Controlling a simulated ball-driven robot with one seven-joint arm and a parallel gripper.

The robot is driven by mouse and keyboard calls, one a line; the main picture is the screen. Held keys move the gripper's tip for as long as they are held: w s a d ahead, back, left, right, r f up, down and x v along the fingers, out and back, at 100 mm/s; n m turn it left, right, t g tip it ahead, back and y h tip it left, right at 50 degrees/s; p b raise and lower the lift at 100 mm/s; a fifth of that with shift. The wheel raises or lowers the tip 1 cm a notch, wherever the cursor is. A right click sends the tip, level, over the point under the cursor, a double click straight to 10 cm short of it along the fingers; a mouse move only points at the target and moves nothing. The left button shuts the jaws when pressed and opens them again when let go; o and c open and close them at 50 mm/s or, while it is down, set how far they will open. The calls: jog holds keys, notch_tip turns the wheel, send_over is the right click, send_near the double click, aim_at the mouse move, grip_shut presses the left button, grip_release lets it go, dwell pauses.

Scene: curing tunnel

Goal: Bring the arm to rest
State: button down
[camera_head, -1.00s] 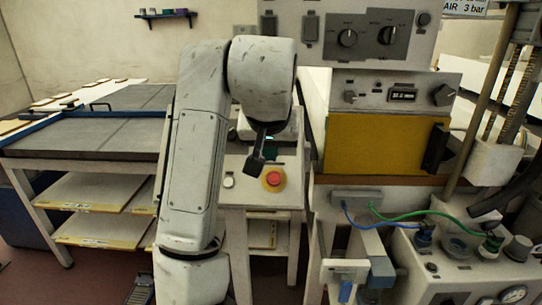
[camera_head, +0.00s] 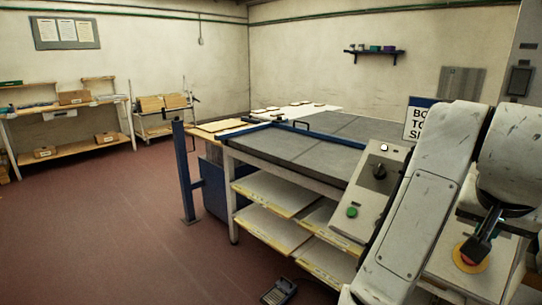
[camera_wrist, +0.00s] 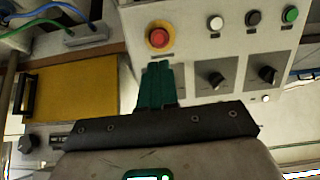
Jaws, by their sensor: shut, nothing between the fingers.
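My arm rises at the right of the head view, folded at the elbow. My gripper's dark end (camera_head: 480,248) hangs below the elbow, in front of a red button on a pale panel. In the wrist view my gripper (camera_wrist: 157,75) shows as two green fingers closed together, with nothing between them. The fingertips point toward the red button (camera_wrist: 158,37) on its yellow ring; I cannot tell how far apart they are.
A yellow door (camera_wrist: 62,95) stands left in the wrist view, and knobs (camera_wrist: 212,77) sit right of the fingers. A grey-topped table (camera_head: 290,145) with shelves stands left of my arm. A foot pedal (camera_head: 279,291) lies on the floor. Open red floor (camera_head: 110,215) spreads to the left.

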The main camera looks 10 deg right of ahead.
jog(key=s+a+f+n+y+p, duration=0.1)
jog(key=s+f+n, duration=0.3)
jog(key=f, duration=0.8)
jog(key=s+a+f+n+p, duration=0.1)
jog(key=s+f+n, duration=0.2)
jog(key=f, duration=0.9)
jog(key=s+a+f+n+g+y, duration=0.1)
jog(key=s+a+f+y, duration=0.1)
jog(key=s+a+f, duration=0.3)
jog(key=s+a+f+n+g+y, duration=0.1)
jog(key=s+a+f+g+y, duration=0.1)
jog(key=s+a+f, duration=0.3)
jog(key=s+f, duration=0.4)
jog(key=s, duration=0.3)
jog(key=shift+s+f+n+y+p, duration=0.15)
jog(key=shift+s+n+y+p, duration=0.15)
jog(key=shift+s+n+p, duration=0.1)
